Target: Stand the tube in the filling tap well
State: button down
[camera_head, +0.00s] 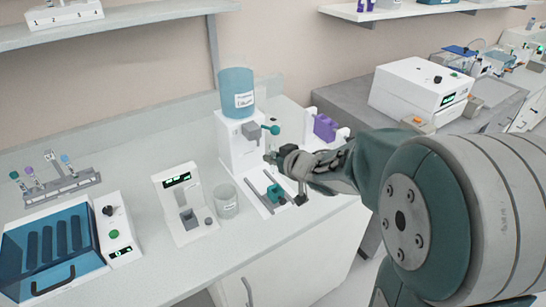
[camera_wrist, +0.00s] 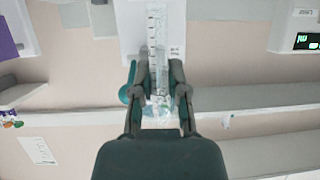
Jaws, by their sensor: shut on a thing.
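My gripper (camera_head: 277,158) is shut on a clear tube with dark graduation marks (camera_wrist: 157,42). In the wrist view the gripper (camera_wrist: 155,82) has one finger on each side of the tube. In the head view the tube is small and hard to make out. The gripper is in front of the white filling tap stand (camera_head: 235,150), which carries a blue tank (camera_head: 237,85) and a teal tap lever (camera_head: 271,129). Below the gripper, a teal fitting (camera_head: 275,193) sits on the stand's white base. I cannot clearly see the well or the tube's lower end.
A clear beaker (camera_head: 226,203) and a small white device (camera_head: 182,205) stand left of the tap. Further left are a blue-lidded machine (camera_head: 48,250) and a rack of capped tubes (camera_head: 62,188). A purple block (camera_head: 325,127) stands behind the gripper.

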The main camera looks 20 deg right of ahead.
aim_at(274, 174)
notch_tip(274, 174, down, 5)
jog(key=shift+d+r, duration=0.1)
jog(key=shift+d, duration=0.05)
jog(key=shift+s+d, duration=0.1)
jog(key=shift+d, duration=0.3)
dwell(0.4)
jog(key=shift+a, duration=0.35)
jog(key=shift+d, duration=0.15)
jog(key=shift+d, duration=0.2)
jog(key=shift+a+f, duration=0.15)
jog(key=shift+f, duration=0.2)
